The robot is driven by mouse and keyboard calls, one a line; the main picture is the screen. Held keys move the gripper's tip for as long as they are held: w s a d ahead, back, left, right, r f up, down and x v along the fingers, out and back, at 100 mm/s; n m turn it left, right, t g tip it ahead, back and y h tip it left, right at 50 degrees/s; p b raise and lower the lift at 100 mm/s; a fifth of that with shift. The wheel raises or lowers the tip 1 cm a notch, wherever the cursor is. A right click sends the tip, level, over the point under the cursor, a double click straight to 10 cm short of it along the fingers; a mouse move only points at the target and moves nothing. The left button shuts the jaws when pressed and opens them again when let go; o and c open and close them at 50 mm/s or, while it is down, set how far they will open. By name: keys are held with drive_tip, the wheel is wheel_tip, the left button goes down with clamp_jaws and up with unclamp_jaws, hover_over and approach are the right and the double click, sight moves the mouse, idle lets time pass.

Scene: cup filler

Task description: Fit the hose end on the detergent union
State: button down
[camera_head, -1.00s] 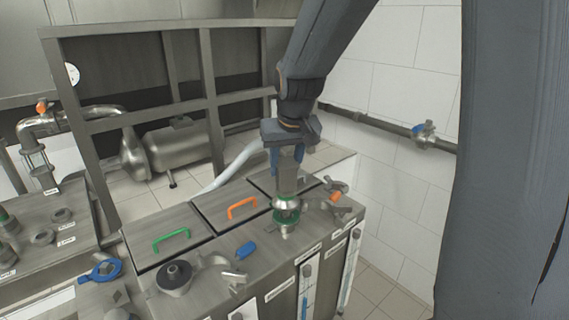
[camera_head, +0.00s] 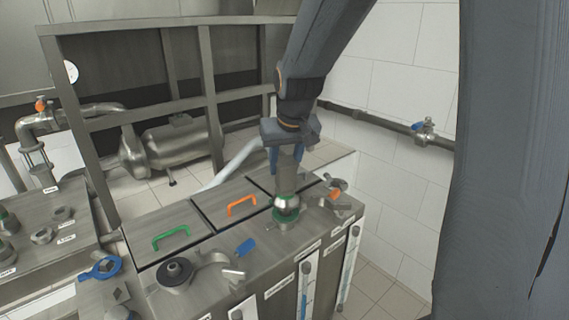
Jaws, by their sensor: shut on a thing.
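My gripper (camera_head: 287,155) points down over the steel tank unit at the centre right of the head view. It is shut on the metal hose end (camera_head: 287,203), which has a round, shiny nut with a green ring. The pale hose (camera_head: 236,163) trails behind to the left. A union with a green ring (camera_head: 284,218) stands on the tank top directly below the hose end. The two look in line and touching or nearly so; I cannot tell whether they are seated. The hose end looks close to upright.
The tank top has lids with a green handle (camera_head: 171,237) and an orange handle (camera_head: 242,205). An orange-marked fitting (camera_head: 335,194) sits close on the right. A black-topped round fitting (camera_head: 174,271) stands at the left.

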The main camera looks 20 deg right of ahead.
drive_tip(key=shift+f+b, duration=0.7)
drive_tip(key=shift+f, duration=0.85)
drive_tip(key=c, duration=1.3)
unclamp_jaws()
drive_tip(key=shift+c, duration=0.2)
drive_tip(key=shift+o, duration=1.3)
drive_tip(key=b+v, duration=0.1)
drive_tip(key=v, duration=0.6)
drive_tip(key=shift+s+r, duration=0.15)
drive_tip(key=shift+r, duration=0.25)
drive_tip(key=shift+r+p, duration=2.2)
drive_tip(key=shift+r, duration=0.3)
